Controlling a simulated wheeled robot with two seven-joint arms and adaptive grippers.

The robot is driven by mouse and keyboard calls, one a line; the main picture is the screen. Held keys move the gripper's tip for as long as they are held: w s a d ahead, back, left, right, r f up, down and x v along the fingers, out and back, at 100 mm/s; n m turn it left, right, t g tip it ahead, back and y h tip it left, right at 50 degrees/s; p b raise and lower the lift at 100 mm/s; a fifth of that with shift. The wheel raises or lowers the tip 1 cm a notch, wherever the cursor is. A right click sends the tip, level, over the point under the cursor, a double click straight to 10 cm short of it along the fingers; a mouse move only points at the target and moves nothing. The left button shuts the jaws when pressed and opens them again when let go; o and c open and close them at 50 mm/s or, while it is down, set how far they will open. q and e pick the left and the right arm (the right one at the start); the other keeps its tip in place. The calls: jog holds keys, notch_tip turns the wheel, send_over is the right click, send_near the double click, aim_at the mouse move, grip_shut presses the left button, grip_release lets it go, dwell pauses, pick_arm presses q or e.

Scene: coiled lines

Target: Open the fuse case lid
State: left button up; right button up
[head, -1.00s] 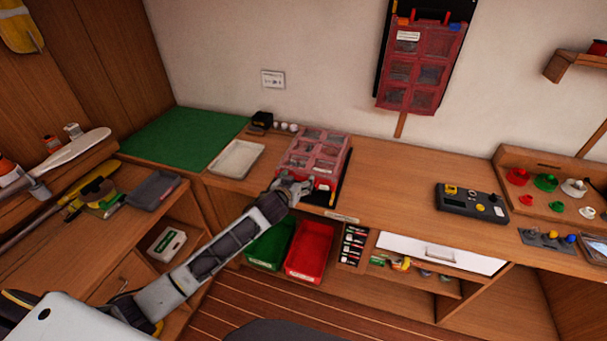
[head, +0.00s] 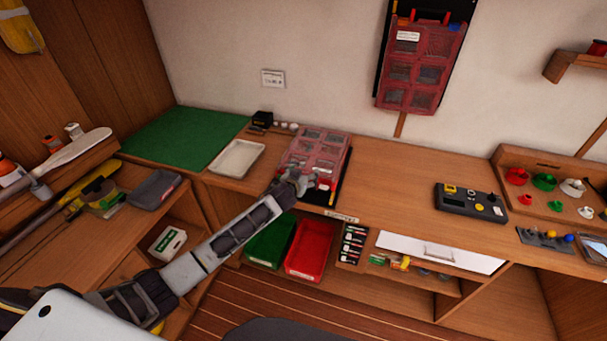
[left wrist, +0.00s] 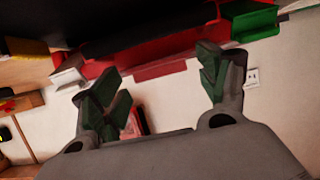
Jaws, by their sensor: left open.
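The fuse case (head: 314,150) is a red box with clear windowed compartments, lying on the wooden bench near its front edge. Its lid looks shut. My left gripper (head: 303,183) is at the case's front edge and hides part of it. In the left wrist view my left gripper (left wrist: 160,90) has its two dark green fingers well apart, with nothing clearly held between them. A red edge with a short tab (left wrist: 160,71) shows beyond the fingers; I cannot tell whether they touch it. My right gripper is not in view.
A similar red case (head: 408,85) hangs on the wall. A pale tray (head: 236,158) stands left of the fuse case, and a dark meter (head: 470,203) lies far to its right. Green (head: 270,245) and red bins (head: 309,250) sit below. The bench between case and meter is clear.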

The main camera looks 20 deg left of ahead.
pick_arm(q)
jog(key=shift+w+f, duration=0.1)
jog(key=shift+w, duration=0.1)
jog(key=c, duration=1.2)
